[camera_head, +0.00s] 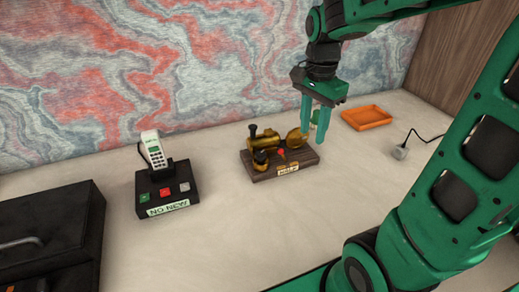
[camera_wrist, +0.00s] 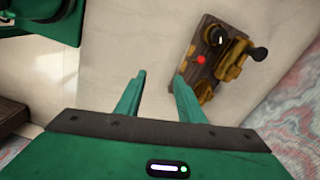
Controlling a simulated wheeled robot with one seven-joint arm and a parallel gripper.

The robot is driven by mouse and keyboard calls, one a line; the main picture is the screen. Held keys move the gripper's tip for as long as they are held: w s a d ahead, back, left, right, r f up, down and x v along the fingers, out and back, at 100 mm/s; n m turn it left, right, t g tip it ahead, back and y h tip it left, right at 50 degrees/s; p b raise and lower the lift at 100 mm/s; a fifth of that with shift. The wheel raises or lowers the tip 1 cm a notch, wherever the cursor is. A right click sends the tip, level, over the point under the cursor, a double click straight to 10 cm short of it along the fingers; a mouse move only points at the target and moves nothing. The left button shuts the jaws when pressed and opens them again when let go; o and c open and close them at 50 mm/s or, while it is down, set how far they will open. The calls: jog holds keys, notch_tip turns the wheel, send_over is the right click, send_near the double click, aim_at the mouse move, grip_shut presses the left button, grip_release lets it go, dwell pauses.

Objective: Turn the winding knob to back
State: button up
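A brass toy locomotive (camera_head: 265,145) stands on a dark wooden base (camera_head: 262,173) with a "HALF" label on its front. A small red part (camera_head: 281,152) shows on its front side; it also shows in the wrist view (camera_wrist: 201,59). A round brass piece (camera_head: 294,138) is at the locomotive's right end. I cannot tell for certain which part is the winding knob. My gripper (camera_head: 312,137) points down at the right end of the locomotive, partly overlapping it in the head view. In the wrist view my gripper (camera_wrist: 159,75) has its fingers apart with nothing between them; the locomotive is right of them.
A black stand with a white handset (camera_head: 153,149) and coloured buttons is to the left. A black case (camera_head: 45,235) is at the far left. An orange tray (camera_head: 366,118) and a small grey corded device (camera_head: 400,152) are to the right. The desk front is clear.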

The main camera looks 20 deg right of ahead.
aim_at(261, 153)
jog(key=w+a+f+m, duration=0.2)
jog(key=w+a+m, duration=0.4)
jog(key=w+a, duration=0.4)
notch_tip(261, 153, down, 10)
jog(key=shift+w+f, duration=0.15)
jog(key=c, duration=0.8)
jog(key=shift+a, duration=0.35)
jog(key=shift+d, duration=0.2)
